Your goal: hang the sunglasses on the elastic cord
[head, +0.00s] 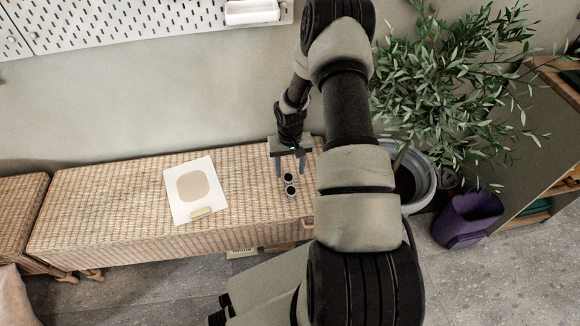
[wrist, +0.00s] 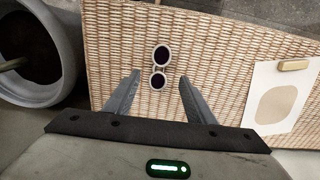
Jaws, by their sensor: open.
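The sunglasses (head: 290,190), with dark round lenses and pale rims, lie on the woven bench top (head: 110,215). In the wrist view the sunglasses (wrist: 162,55) sit with one lens near the line between the fingertips and the other beyond it. My gripper (head: 290,173) is open and empty over the bench, just behind the sunglasses in the head view. In the wrist view its two fingers (wrist: 159,77) point toward the sunglasses, one on each side. Height above the bench is hard to tell. I cannot make out the elastic cord in either view.
A white sheet with a beige rounded patch (head: 181,211) lies left of the sunglasses. A white pegboard (head: 120,22) with a white holder (head: 252,12) is on the wall. A potted plant (head: 455,95) and a purple bin (head: 467,220) stand right of the bench.

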